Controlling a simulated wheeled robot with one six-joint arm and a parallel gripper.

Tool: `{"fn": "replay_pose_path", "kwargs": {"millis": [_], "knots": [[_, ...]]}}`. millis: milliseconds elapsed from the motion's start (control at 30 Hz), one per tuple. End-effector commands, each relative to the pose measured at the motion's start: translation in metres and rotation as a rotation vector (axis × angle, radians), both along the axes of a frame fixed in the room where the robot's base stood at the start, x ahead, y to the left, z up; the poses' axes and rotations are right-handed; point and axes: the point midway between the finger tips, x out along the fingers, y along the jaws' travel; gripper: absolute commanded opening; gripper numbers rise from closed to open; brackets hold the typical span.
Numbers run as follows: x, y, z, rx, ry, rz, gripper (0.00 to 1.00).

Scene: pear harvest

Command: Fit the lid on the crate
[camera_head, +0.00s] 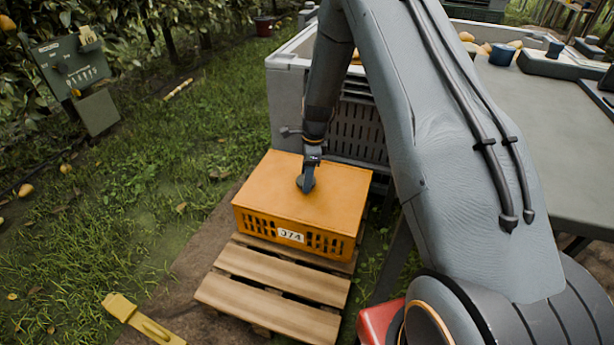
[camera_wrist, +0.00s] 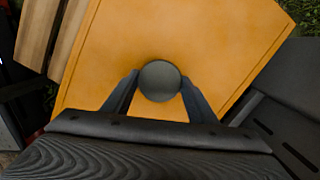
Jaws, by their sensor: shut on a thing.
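The orange crate (camera_head: 262,235) with a "374" label stands on a wooden pallet. The flat orange lid (camera_head: 325,193) lies over the crate's top, and no clear gap shows between them from here. My gripper (camera_head: 306,183) points down at the middle of the lid. In the wrist view my gripper (camera_wrist: 160,92) is shut on the lid's round grey knob (camera_wrist: 159,80), one finger on each side. The lid (camera_wrist: 190,40) fills most of that view. The crate's far sides are hidden in the camera_head view.
The pallet (camera_head: 275,270) has bare slats in front of the crate. A large grey bin (camera_head: 285,95) stands just behind it. A grey table (camera_head: 560,140) is at the right. A yellow object (camera_head: 140,318) lies on the ground at the lower left. Grass is open at the left.

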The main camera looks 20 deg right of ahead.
Motion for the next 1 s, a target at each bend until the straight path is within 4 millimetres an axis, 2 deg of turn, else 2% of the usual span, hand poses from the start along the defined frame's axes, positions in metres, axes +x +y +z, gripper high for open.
{"fn": "replay_pose_path", "kwargs": {"millis": [167, 200, 233, 600, 1000], "knots": [[0.0, 0.0, -0.003, 0.0, -0.001, 0.0, 0.21], [0.0, 0.0, -0.004, 0.0, -0.001, 0.0, 0.54], [0.0, 0.0, -0.003, 0.0, -0.001, 0.0, 0.59], [0.0, 0.0, -0.002, 0.0, 0.001, 0.0, 0.6], [-0.001, -0.003, 0.026, 0.0, 0.0, 0.0, 0.6]]}}
